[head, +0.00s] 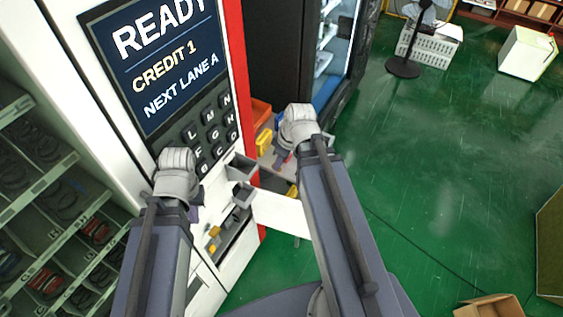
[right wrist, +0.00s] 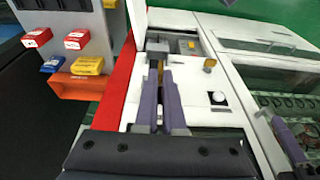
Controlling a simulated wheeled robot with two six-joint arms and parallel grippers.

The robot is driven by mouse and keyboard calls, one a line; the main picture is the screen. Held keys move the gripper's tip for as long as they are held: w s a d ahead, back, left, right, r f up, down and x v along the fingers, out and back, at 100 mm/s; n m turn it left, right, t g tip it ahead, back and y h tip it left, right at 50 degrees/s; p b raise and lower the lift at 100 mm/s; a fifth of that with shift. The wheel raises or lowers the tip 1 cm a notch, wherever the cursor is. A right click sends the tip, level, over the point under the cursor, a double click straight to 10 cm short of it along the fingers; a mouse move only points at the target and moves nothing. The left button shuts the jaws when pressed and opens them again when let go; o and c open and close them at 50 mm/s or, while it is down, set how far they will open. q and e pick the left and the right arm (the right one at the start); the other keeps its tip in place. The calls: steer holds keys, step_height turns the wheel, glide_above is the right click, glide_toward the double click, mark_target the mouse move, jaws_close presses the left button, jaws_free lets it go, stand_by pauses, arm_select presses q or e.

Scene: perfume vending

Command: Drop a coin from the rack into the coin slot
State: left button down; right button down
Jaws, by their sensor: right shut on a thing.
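My right gripper (right wrist: 160,103) points at the white vending machine (right wrist: 196,113) in the right wrist view. Its fingers are shut on a small gold-brown thing, apparently a coin (right wrist: 155,77), mostly hidden between them. In the head view the right gripper (head: 283,158) is beside the machine's red edge and its fingers are small. My left gripper (head: 195,190) is in front of the machine below the keypad; its jaw opening is not clear. The machine's screen (head: 157,60) reads READY, CREDIT 1, NEXT LANE A. I cannot make out the coin slot or the rack for certain.
Grey trays (head: 241,166) stick out of the machine's front below the keypad (head: 211,132). Shelves with dark coils (head: 50,205) stand at the left. An orange bin (right wrist: 75,85) and small yellow boxes (right wrist: 88,65) are beside the red edge.

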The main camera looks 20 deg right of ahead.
steer(key=w+a+f+b, duration=0.1)
steer(key=w+a, duration=0.1)
steer(key=w+a+f+b, duration=0.1)
steer(key=w+a, duration=0.1)
steer(key=w, duration=0.1)
steer(key=w+a+f+b, duration=0.1)
steer(key=w+a, duration=0.1)
steer(key=w, duration=0.1)
steer(key=shift+a+f, duration=0.1)
steer(key=shift+f, duration=0.05)
steer(key=shift+w+a+f+b, duration=0.15)
steer(key=shift+w+f+b, duration=0.05)
steer(key=shift+f+b, duration=0.25)
steer(key=shift+w+a+f+b, duration=0.6)
steer(key=shift+w+f+b, duration=0.1)
steer(key=shift+f+b, duration=0.15)
steer(key=c, duration=0.9)
jaws_free()
steer(key=shift+c, duration=0.2)
steer(key=shift+r, duration=0.2)
